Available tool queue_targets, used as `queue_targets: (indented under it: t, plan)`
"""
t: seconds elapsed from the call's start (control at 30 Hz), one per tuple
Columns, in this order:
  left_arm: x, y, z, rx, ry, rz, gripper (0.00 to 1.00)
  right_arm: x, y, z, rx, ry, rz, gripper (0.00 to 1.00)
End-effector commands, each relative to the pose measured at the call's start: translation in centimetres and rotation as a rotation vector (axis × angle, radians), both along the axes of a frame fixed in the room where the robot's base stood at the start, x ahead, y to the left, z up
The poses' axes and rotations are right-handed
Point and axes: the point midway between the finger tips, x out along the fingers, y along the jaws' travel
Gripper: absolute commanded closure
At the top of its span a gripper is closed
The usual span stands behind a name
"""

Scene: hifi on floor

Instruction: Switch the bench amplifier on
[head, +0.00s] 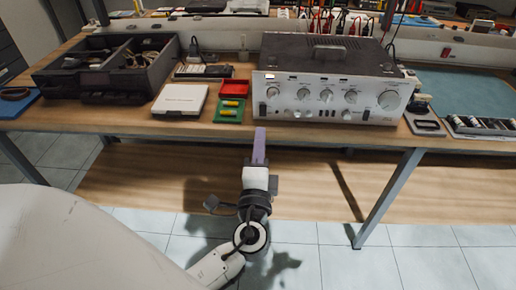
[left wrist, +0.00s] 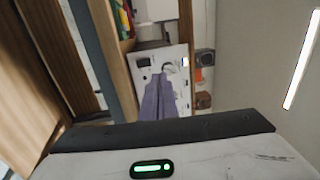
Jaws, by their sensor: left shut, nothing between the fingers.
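The bench amplifier (head: 340,92) stands on the workbench, right of centre, with a silver front panel, several round knobs and a large dial at its right end. A small pale rectangle (head: 270,77) is at the panel's upper left; I cannot tell whether it is lit. My left gripper (head: 260,130), with purple fingers, is shut and empty, in front of the panel's lower left. In the left wrist view the fingers (left wrist: 159,78) overlap the pale panel (left wrist: 174,57); I cannot tell whether they touch it. My right gripper is not in view.
The workbench (head: 130,121) edge runs near my left gripper. A green tray with yellow items (head: 230,111), a red tray (head: 232,87) and a white box (head: 180,99) lie left of the amplifier. A black organizer (head: 95,70) stands farther left. Small items (head: 427,126) lie to the right.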

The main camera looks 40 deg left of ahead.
Motion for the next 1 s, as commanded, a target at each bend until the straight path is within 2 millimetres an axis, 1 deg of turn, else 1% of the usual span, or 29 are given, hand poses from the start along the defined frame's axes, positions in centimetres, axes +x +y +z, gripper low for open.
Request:
queue_targets:
  t: [0.03, 0.1, 0.23, 0.83, 0.87, 0.93, 0.97, 1.0]
  plan:
    - [-0.8, -0.4, -0.1, -0.002, 0.001, 0.0, 1.0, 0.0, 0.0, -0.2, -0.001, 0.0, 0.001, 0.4]
    - [-1.5, -0.9, 0.1, -0.002, 0.001, 0.0, 1.0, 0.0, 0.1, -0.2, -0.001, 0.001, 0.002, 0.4]
    - [-2.3, -1.3, 0.3, 0.0, 0.0, 0.0, 1.0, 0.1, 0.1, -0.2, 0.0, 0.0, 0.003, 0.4]
    - [-2.4, -1.4, 0.3, -0.002, 0.001, 0.0, 1.0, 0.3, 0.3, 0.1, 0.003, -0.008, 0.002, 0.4]
    - [-2.4, -1.4, 0.1, -0.006, 0.005, -0.002, 1.0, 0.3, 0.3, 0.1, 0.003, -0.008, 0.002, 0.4]
    - [-2.5, -1.4, -1.0, -0.039, 0.028, -0.012, 1.0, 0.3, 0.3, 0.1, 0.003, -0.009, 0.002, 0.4]
    - [-2.6, -1.5, -1.9, -0.066, 0.043, -0.021, 1.0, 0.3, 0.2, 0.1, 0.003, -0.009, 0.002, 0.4]
    - [-2.8, -1.6, -3.4, -0.112, 0.073, -0.036, 1.0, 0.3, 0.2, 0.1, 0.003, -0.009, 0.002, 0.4]
